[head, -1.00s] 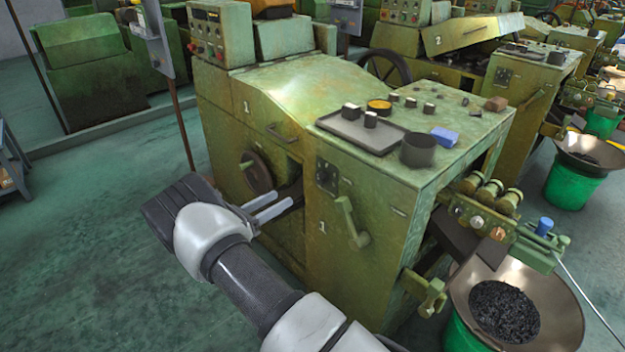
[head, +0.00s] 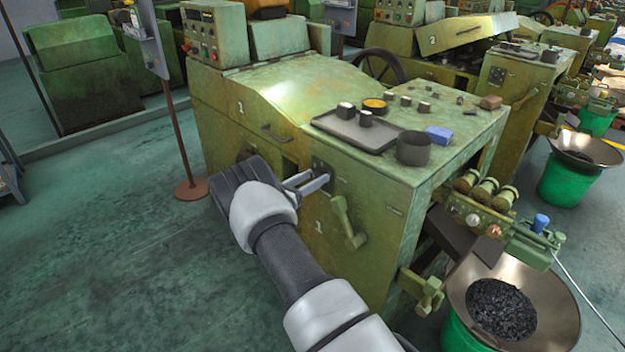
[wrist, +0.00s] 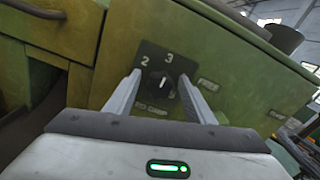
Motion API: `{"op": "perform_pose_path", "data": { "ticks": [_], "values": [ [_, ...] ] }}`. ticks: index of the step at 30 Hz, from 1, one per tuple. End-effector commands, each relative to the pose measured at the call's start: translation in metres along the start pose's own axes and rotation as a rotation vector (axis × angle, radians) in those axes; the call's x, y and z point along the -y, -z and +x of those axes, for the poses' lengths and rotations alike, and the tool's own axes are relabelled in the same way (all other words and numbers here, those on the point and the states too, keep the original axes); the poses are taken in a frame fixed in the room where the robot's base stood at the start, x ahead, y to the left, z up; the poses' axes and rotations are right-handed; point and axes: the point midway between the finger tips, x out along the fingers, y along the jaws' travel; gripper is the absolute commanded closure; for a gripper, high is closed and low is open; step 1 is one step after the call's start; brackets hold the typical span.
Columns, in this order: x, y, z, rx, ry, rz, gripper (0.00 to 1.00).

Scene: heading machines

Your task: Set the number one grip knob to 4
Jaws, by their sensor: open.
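The number one grip knob (wrist: 161,85) is a small dark knob with a pale mark, on a black dial plate (wrist: 168,68) on the green machine marked 1. The numerals 2 and 3 show in the wrist view. The pale mark points upward, roughly toward 3; its exact setting is hard to read. My gripper (wrist: 160,76) is open, its two pale fingers on either side of the knob, with no clear contact visible. In the head view my gripper (head: 316,182) is at the machine's front panel, and its fingers hide the knob.
On the machine top (head: 462,118) are a grey tray (head: 345,132), a dark cup (head: 414,149) and a blue block (head: 439,134). A bowl of dark pieces (head: 500,305) stands at lower right.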

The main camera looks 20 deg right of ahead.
Motion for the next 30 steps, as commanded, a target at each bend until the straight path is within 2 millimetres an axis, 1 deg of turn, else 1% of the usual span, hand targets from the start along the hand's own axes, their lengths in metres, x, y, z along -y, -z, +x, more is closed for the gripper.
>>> {"op": "perform_pose_path", "data": {
  "ticks": [6,8,12,14,23,30],
  "values": [
    [0.0001,0.0002,0.0004,0.000,0.000,0.000,0.51],
    [0.0001,0.0002,0.0004,0.000,0.000,0.000,0.60],
    [0.0002,0.0003,0.0003,0.000,0.000,-0.001,0.83],
    [0.0002,0.0003,0.0002,0.000,0.001,-0.001,0.92],
    [0.0002,0.0020,-0.0001,0.000,0.001,0.035,0.92],
    [-0.0001,0.0033,-0.0003,0.001,0.001,0.169,0.92]
  ]
}}
